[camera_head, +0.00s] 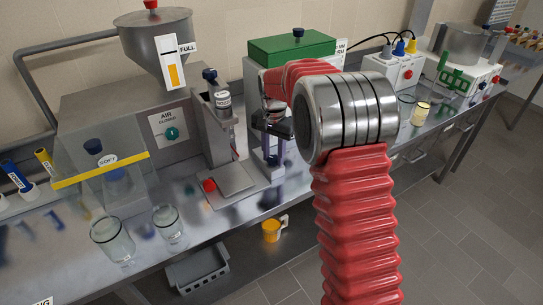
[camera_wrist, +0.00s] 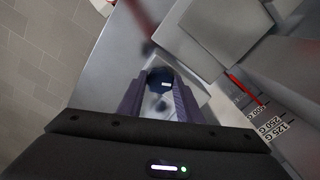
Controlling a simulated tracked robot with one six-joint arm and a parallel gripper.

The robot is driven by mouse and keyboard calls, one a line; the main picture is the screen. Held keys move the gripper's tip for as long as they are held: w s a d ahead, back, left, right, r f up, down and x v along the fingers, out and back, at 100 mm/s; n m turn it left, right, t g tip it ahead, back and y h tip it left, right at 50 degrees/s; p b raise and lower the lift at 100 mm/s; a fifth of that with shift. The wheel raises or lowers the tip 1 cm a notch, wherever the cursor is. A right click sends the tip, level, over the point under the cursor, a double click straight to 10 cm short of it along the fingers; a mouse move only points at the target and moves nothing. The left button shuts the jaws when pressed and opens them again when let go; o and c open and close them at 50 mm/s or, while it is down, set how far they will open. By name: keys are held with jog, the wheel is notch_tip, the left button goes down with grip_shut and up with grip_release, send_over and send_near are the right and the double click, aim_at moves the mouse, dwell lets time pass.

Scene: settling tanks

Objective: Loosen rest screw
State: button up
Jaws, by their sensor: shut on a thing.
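A dark blue round knob (camera_wrist: 159,73) with a small white label, which I take for the rest screw, shows in the wrist view between the purple-grey fingers of my gripper (camera_wrist: 160,92). The fingers are shut on its two sides. The knob cannot be made out in the head view. A scale (camera_wrist: 262,98) with gram markings and a red pointer is to the right of the fingers in the wrist view.
Left of my gripper stands a grey upright device (camera_head: 217,125) with a blue knob on top and a plate with a red knob. The green-lidded box (camera_head: 290,47) is behind my arm. Glass beakers (camera_head: 112,240) stand at the front left. A grey crate (camera_head: 198,270) is below.

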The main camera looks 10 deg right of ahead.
aim_at(274, 158)
jog(key=n, duration=0.6)
jog(key=shift+w+d, duration=0.1)
jog(key=shift+d, duration=0.15)
jog(key=n, duration=0.6)
jog(key=shift+r, duration=0.1)
jog(key=shift+a, duration=0.1)
jog(key=o, duration=1)
jog(key=shift+a, duration=0.1)
jog(key=shift+o, duration=0.2)
notch_tip(274, 158, up, 14)
jog(key=shift+f, duration=0.2)
